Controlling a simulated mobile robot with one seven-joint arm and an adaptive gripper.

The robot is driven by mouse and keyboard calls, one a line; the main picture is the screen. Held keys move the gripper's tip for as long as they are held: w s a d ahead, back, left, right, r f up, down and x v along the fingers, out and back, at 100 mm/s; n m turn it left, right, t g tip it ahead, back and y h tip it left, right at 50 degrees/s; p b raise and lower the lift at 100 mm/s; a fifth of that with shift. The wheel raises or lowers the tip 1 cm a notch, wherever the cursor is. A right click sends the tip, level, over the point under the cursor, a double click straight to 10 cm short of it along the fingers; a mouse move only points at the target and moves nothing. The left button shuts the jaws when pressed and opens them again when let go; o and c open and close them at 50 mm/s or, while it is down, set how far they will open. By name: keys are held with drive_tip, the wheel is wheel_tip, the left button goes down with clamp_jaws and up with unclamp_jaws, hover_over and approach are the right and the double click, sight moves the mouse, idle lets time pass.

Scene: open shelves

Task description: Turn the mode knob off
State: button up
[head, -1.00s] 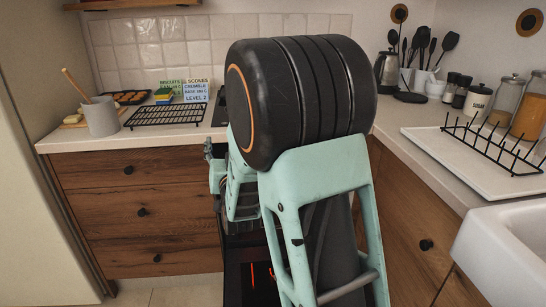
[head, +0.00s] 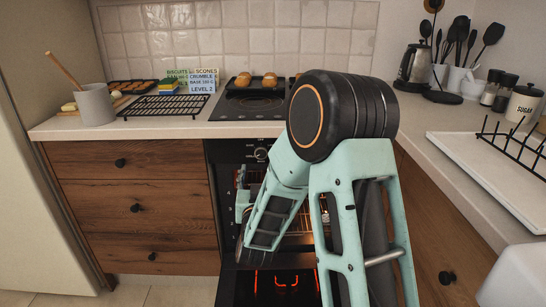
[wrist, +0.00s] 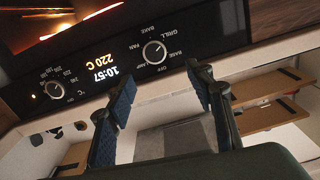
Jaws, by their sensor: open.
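The mode knob (wrist: 153,52) is a round knob on the black oven panel, ringed by words such as OFF, LAMP, BASE, GRILL and BAKE. The wrist view shows it tilted and nearly upside down, and I cannot tell its pointer setting for sure. My gripper (wrist: 161,74) is open, with its two blue-padded fingers apart. The knob appears between and just beyond the fingertips; no contact shows. In the head view, a panel knob (head: 261,154) shows left of my arm, and my gripper is mostly hidden there.
A temperature knob (wrist: 53,90) and a lit display (wrist: 101,96) reading 10:57 and 220 C share the panel. The oven rack (head: 300,222) and orange glow show below. The hob (head: 248,104) holds buns at the back. Drawers (head: 135,207) stand left.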

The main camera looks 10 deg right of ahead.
sight(261, 154)
drive_tip(key=w+d, duration=0.1)
drive_tip(key=w, duration=0.2)
drive_tip(key=w+d+b, duration=0.1)
drive_tip(key=w, duration=0.3)
drive_tip(key=w+d, duration=0.1)
drive_tip(key=w, duration=0.2)
drive_tip(key=shift+w+f+b, duration=0.3)
drive_tip(key=shift+w+f, duration=0.05)
drive_tip(key=c, duration=1.2)
drive_tip(key=shift+o, duration=0.2)
drive_tip(key=shift+a, duration=0.1)
